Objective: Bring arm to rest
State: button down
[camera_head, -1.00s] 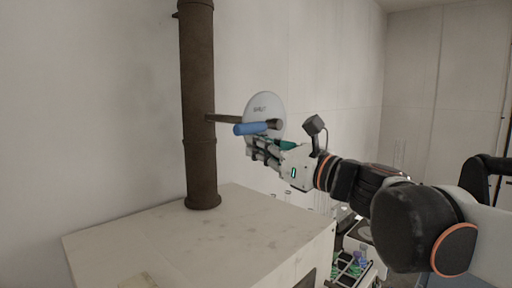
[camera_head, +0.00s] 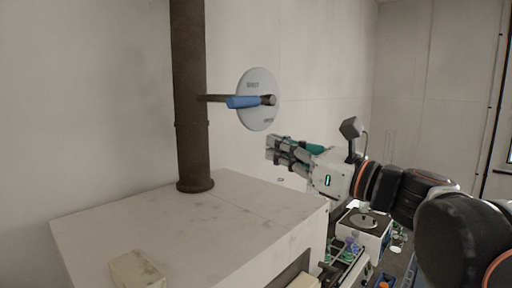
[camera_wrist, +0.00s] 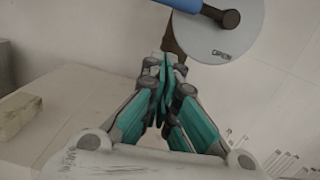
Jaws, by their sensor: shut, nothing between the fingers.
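My gripper (camera_head: 271,149) is shut and empty in the head view, to the right of and below the blue handle. It stands apart from the handle, with its fingers pointing left. In the wrist view the teal fingers (camera_wrist: 162,70) are closed together, with nothing between them. My arm extends from the gripper to the lower right of the head view.
A brown vertical pipe (camera_head: 190,100) stands on a pale block (camera_head: 220,220). A lever with a blue handle (camera_head: 243,102) crosses a white round plate (camera_head: 262,118). A small block (camera_head: 137,270) lies at front left. Cluttered equipment (camera_head: 365,222) stands lower right.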

jog(key=shift+s+d, duration=0.3)
jog(key=shift+f, duration=0.15)
jog(key=s+f+n+g+h, duration=0.35)
jog(key=f+n, duration=0.35)
jog(key=f, duration=0.3)
jog(key=s+f+n+g+h, duration=0.2)
jog(key=s+f+n+h, duration=0.15)
jog(key=f+n, duration=0.55)
jog(key=s+d+f+n+h+b, duration=0.1)
jog(key=s+d+f+n+h, duration=0.4)
jog(key=f, duration=0.3)
jog(key=s+d+f+n+h, duration=0.2)
jog(key=d+f+n, duration=0.3)
jog(key=d+f, duration=0.2)
notch_tip(320, 180, down, 27)
jog(key=b, duration=2.7)
jog(key=shift+s+f+g, duration=0.15)
jog(key=shift+f+g, duration=0.05)
jog(key=shift+g, duration=0.25)
